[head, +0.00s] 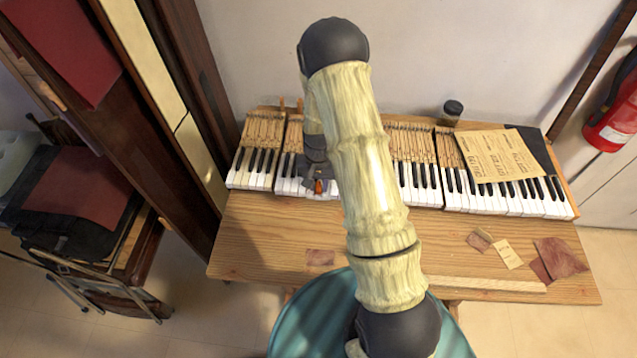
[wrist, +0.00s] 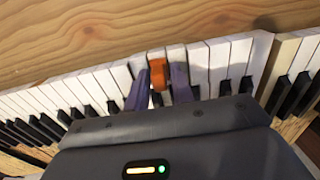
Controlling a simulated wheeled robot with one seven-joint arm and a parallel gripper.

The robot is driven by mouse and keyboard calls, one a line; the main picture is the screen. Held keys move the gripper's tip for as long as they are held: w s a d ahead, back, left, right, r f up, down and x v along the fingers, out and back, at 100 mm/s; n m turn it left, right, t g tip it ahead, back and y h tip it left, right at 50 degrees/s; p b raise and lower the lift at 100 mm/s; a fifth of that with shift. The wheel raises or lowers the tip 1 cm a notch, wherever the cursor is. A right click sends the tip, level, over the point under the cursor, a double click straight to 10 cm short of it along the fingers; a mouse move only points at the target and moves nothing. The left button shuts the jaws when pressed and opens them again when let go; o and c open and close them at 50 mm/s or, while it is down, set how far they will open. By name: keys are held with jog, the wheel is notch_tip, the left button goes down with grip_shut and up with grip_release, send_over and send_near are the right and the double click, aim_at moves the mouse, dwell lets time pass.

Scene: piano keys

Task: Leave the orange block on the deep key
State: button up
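The orange block (wrist: 158,72) sits on the white keys near their front edge in the wrist view. It is also a small orange spot in the head view (head: 318,187). My gripper (wrist: 160,80) has one finger on each side of the block, with narrow gaps showing, so it looks open around it. In the head view my gripper (head: 317,180) is low over the left-middle keys, partly hidden by my arm. The piano keys (wrist: 218,62) are white and black. I cannot tell which key is the deep one.
The keys lie along the back of a wooden table (head: 270,240). A paper sheet (head: 500,155) covers some keys at the right, near a dark jar (head: 452,110). Paper scraps (head: 508,254) and a wooden strip (head: 485,285) lie in front. A dark cabinet stands at the left.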

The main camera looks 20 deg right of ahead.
jog(key=shift+r, duration=0.15)
jog(key=shift+r+p, duration=0.85)
jog(key=shift+r, duration=0.1)
jog(key=o, duration=0.6)
jog(key=shift+c, duration=0.2)
jog(key=shift+r+p, duration=1.8)
jog(key=shift+r, duration=0.7)
jog(key=shift+r, duration=0.1)
